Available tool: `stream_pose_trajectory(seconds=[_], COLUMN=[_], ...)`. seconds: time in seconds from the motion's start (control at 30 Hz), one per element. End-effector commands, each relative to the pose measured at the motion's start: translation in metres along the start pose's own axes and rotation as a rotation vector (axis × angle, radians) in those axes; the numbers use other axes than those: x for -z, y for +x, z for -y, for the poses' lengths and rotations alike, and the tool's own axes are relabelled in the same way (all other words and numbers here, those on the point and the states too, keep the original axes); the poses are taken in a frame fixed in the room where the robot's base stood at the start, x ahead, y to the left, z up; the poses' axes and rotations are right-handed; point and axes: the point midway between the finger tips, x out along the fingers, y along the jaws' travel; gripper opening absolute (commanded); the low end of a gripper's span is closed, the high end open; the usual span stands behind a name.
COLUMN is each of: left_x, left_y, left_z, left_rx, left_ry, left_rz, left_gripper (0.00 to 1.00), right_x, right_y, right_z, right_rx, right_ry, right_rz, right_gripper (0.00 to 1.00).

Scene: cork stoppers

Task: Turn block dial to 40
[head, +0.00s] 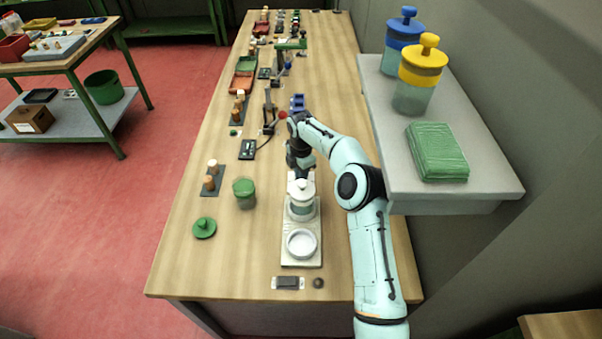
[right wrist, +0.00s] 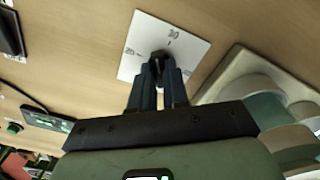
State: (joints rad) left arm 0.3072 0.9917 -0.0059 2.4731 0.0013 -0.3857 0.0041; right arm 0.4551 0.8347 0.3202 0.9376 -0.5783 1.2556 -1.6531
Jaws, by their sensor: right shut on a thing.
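In the right wrist view, the dial is a dark knob (right wrist: 158,58) on a white square plate (right wrist: 190,40) with printed numbers and short tick marks. One number by the left tick looks like 20; another stands at the top, and the rest of the scale is hidden. My right gripper (right wrist: 160,75) is shut on the knob, with a fingertip on either side of it. In the head view my right gripper (head: 298,160) points down at the table, and the dial is hidden beneath it. My left gripper is not in view.
A pale board (head: 287,255) with a lidded jar (head: 301,198) and a white dish (head: 301,242) stands close in front of the gripper. A green jar (head: 244,193) and green lid (head: 204,228) are to the left. A shelf (head: 450,195) overhangs the right side.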

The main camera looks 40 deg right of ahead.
Motion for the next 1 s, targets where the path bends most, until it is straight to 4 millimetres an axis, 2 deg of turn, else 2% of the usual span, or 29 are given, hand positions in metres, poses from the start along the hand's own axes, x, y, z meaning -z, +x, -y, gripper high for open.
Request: stream_pose_trajectory(seconds=[0.4, 1.0], left_x=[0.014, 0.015], left_y=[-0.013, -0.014], left_z=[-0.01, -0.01], left_rx=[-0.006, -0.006], left_ry=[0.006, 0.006], left_rz=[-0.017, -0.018], left_gripper=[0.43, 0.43], right_x=[0.0, 0.0], right_y=[-0.001, 0.0], right_z=[-0.001, 0.0], right_rx=[0.001, 0.001], right_ry=[0.322, 0.893], right_rz=[0.004, 0.004], right_gripper=[0.0, 0.0])
